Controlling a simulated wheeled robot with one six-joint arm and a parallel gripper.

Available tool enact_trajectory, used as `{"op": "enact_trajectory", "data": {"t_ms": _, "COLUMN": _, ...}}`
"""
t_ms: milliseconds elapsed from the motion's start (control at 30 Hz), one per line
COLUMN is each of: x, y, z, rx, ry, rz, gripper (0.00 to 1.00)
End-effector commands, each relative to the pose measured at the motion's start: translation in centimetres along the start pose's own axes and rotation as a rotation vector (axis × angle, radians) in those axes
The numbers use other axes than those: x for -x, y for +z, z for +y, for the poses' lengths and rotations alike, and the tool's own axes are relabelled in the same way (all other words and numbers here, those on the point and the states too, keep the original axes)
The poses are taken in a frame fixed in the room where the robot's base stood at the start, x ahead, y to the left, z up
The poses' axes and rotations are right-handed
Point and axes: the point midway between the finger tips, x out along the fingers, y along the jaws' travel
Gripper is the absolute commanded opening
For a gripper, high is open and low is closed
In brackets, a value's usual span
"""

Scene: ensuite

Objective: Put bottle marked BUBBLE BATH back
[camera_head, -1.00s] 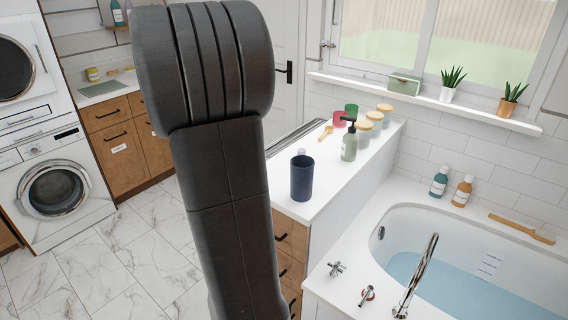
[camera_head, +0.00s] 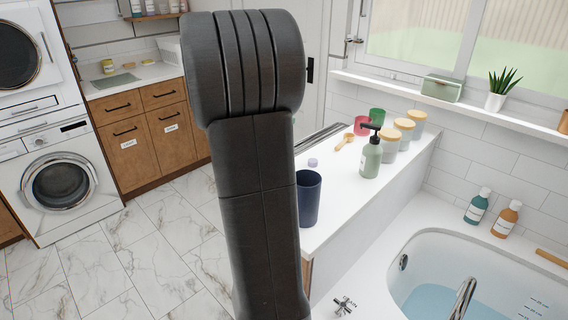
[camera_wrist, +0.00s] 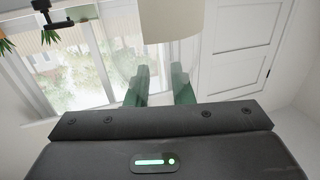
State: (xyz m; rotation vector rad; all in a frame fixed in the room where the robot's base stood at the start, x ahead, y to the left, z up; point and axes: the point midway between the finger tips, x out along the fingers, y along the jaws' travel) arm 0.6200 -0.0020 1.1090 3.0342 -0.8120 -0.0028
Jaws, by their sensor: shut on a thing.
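My gripper (camera_wrist: 160,86) shows in the wrist view, its greenish fingers shut on a pale cream object (camera_wrist: 171,20) at their tips. Only part of this object shows, cut by the top edge, with no readable marking, so I cannot confirm it is the BUBBLE BATH bottle. In the head view the gripper is out of sight; my dark arm fills the middle. A teal bottle (camera_head: 477,207) and an amber bottle (camera_head: 506,219) stand upright on the tub ledge, their labels too small to read.
A white counter (camera_head: 345,215) holds a navy cup (camera_head: 309,198), a green pump bottle (camera_head: 370,157) and several lidded jars. The bathtub (camera_head: 400,246) lies at lower right. Left are a washing machine (camera_head: 58,182) and wooden cabinets (camera_head: 125,150). Marble floor (camera_head: 150,250) is clear.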

Motion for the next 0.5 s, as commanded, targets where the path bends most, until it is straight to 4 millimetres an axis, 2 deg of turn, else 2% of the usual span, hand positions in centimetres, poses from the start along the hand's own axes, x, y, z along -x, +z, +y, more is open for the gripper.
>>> {"op": "enact_trajectory", "data": {"t_ms": 33, "x": 0.0, "y": 1.2, "z": -0.1, "rx": 0.003, "ry": 0.0, "rz": -0.003, "gripper": 0.0}}
{"op": "enact_trajectory", "data": {"t_ms": 100, "x": 0.0, "y": 2.2, "z": 0.0, "rx": 0.003, "ry": -0.001, "rz": -0.001, "gripper": 0.0}}
{"op": "enact_trajectory", "data": {"t_ms": 333, "x": 0.0, "y": 4.0, "z": 0.0, "rx": 0.001, "ry": 0.0, "rz": 0.0, "gripper": 0.0}}
{"op": "enact_trajectory", "data": {"t_ms": 500, "x": 0.0, "y": 6.5, "z": 0.0, "rx": 0.003, "ry": 0.0, "rz": -0.002, "gripper": 0.0}}
